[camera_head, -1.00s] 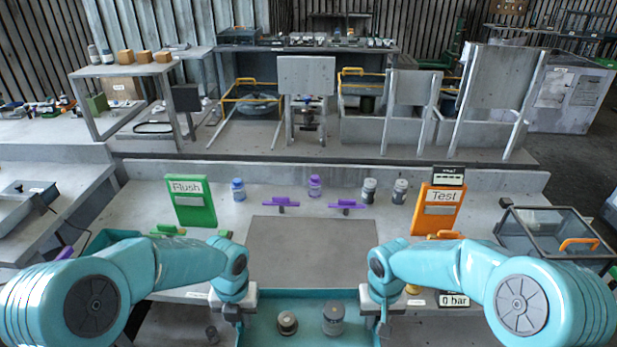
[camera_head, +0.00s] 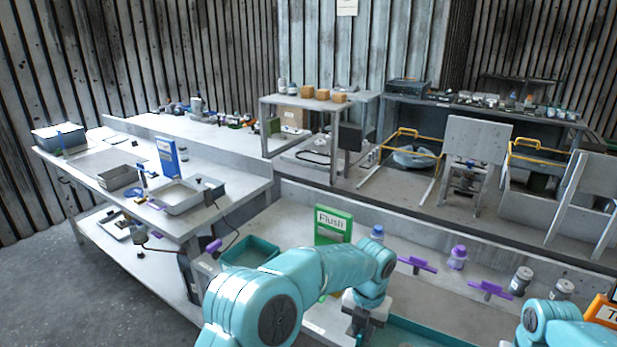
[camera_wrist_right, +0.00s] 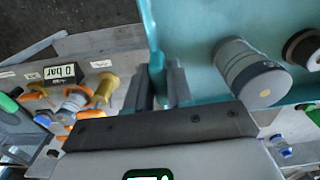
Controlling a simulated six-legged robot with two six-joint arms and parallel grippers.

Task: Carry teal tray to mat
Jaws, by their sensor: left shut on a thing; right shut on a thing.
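The teal tray (camera_head: 425,338) shows only as a strip at the bottom edge of the head view. My left gripper (camera_head: 357,328) is shut at its left end. The right wrist view shows the tray's teal wall and floor (camera_wrist_right: 195,35), with my right gripper (camera_wrist_right: 161,88) shut on the wall. A grey cylinder (camera_wrist_right: 250,72) and a darker round part (camera_wrist_right: 302,46) are in the tray. A flat grey rectangle (camera_head: 107,161) lies on the left bench; I cannot tell if it is the mat.
The left bench (camera_head: 215,170) holds a grey bin (camera_head: 118,178), a shallow tray (camera_head: 178,196) and a blue sign (camera_head: 167,157). A green Flush sign (camera_head: 332,226), a teal bin (camera_head: 250,252) and purple-handled parts (camera_head: 417,264) are on the near bench. Open floor (camera_head: 60,270) is at left.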

